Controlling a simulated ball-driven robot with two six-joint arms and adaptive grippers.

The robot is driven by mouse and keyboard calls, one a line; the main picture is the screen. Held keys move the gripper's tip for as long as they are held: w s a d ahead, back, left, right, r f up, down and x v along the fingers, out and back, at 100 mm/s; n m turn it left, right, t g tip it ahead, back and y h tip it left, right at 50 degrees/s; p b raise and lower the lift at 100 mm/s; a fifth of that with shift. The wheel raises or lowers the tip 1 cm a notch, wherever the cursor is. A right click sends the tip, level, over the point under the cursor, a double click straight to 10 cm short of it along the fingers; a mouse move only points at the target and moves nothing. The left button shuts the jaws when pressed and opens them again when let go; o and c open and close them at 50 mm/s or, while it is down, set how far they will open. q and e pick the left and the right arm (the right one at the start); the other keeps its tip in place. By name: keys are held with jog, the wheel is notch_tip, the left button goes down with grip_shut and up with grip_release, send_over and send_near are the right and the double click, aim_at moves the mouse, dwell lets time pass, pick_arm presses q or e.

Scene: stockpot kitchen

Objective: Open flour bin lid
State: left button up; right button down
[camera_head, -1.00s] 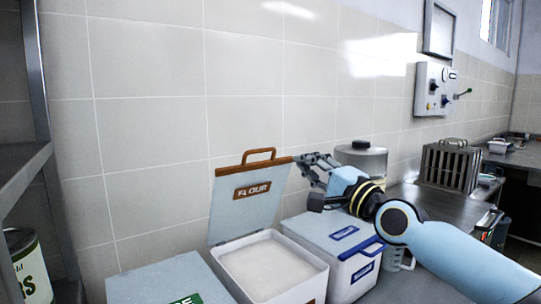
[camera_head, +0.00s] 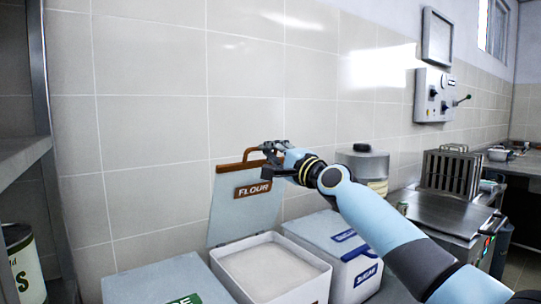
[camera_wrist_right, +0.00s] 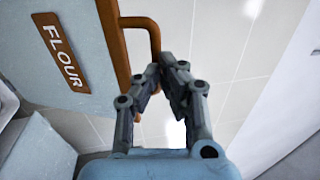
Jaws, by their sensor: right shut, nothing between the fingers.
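The flour bin (camera_head: 297,290) stands in the lower middle of the head view, with pale flour (camera_head: 270,272) showing inside. Its lid (camera_head: 232,214) is up, leaning near upright toward the tiled wall, with a brown FLOUR label (camera_head: 253,189) and a brown handle (camera_head: 249,155) on its top edge. My right gripper (camera_head: 266,158) is at the lid's upper right corner, fingers shut and empty. In the right wrist view the closed fingertips (camera_wrist_right: 160,66) are beside the brown handle (camera_wrist_right: 154,38); whether they touch cannot be told. My left gripper is not in view.
A bin with a blue SUGAR label (camera_head: 367,273) stands to the right, its lid shut. A bin with a green label (camera_head: 180,280) is at left.

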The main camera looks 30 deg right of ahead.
jog(key=shift+w, duration=0.15)
jog(key=shift+r, duration=0.1)
jog(key=shift+g, duration=0.5)
jog(key=w+p, duration=0.1)
jog(key=w+r+p, duration=0.1)
jog(key=w, duration=0.1)
jog(key=w+r, duration=0.1)
jog(key=w, duration=0.1)
jog(key=shift+w+a+p, duration=0.1)
jog(key=shift+a+p, duration=0.25)
jog(key=shift+p, duration=0.05)
jog(key=shift+w+a, duration=0.1)
jog(key=shift+w, duration=0.35)
jog(key=shift+s+r, duration=0.1)
jog(key=shift+s, duration=0.05)
